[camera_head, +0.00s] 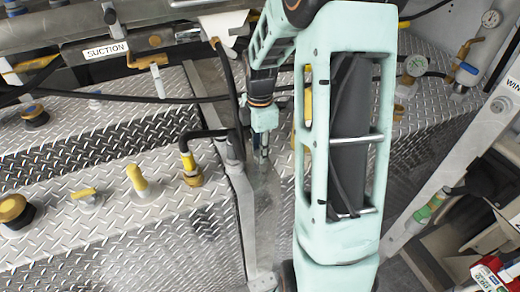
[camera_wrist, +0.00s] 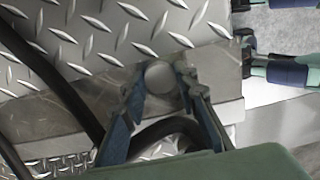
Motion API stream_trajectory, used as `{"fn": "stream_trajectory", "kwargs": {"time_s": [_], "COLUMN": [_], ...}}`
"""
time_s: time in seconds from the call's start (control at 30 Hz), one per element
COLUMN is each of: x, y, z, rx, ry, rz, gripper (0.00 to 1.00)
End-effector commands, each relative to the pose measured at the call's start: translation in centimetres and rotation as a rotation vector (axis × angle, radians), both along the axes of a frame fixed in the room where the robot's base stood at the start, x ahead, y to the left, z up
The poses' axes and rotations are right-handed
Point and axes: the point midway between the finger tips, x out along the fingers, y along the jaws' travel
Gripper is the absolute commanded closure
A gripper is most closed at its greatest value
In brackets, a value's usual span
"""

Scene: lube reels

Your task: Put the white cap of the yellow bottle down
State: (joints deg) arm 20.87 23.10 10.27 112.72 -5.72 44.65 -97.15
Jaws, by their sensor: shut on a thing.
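The white cap (camera_wrist: 160,77) is a small round pale disc between my fingertips in the wrist view. My gripper (camera_wrist: 161,84) is shut on it, one finger on each side. Below it are a smooth metal strip and diamond plate; I cannot tell whether the cap touches them. In the head view my gripper (camera_head: 263,152) points down beside a metal post, and the cap is too small to make out.
A black hose with a yellow collar (camera_head: 187,160) ends just left of my gripper. Dark hoses (camera_wrist: 60,85) also pass close by in the wrist view. A yellow-handled valve (camera_head: 86,197) and gold caps (camera_head: 13,208) stand on the left plate.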

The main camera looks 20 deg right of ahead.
Motion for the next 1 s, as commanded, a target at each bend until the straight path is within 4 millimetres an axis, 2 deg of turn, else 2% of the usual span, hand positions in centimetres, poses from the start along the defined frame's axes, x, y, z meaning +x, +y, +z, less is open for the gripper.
{"fn": "stream_trajectory", "kwargs": {"time_s": [0.07,0.1,0.23,0.5,0.63,0.77,1.0], "x": [0.0,0.0,0.0,0.0,0.1,0.1,0.1], "y": [0.0,0.0,0.0,0.0,0.0,-0.1,-0.1], "z": [-0.4,-0.3,-0.3,-0.2,0.6,2.9,8.1], "rx": [0.000,0.000,0.000,0.000,-0.001,-0.001,-0.001], "ry": [0.001,0.000,0.001,0.000,-0.002,-0.004,-0.004], "rz": [0.000,0.000,0.000,0.000,0.000,0.000,-0.002], "gripper": [0.95,0.71,0.56,0.55,0.55,0.55,0.55]}}
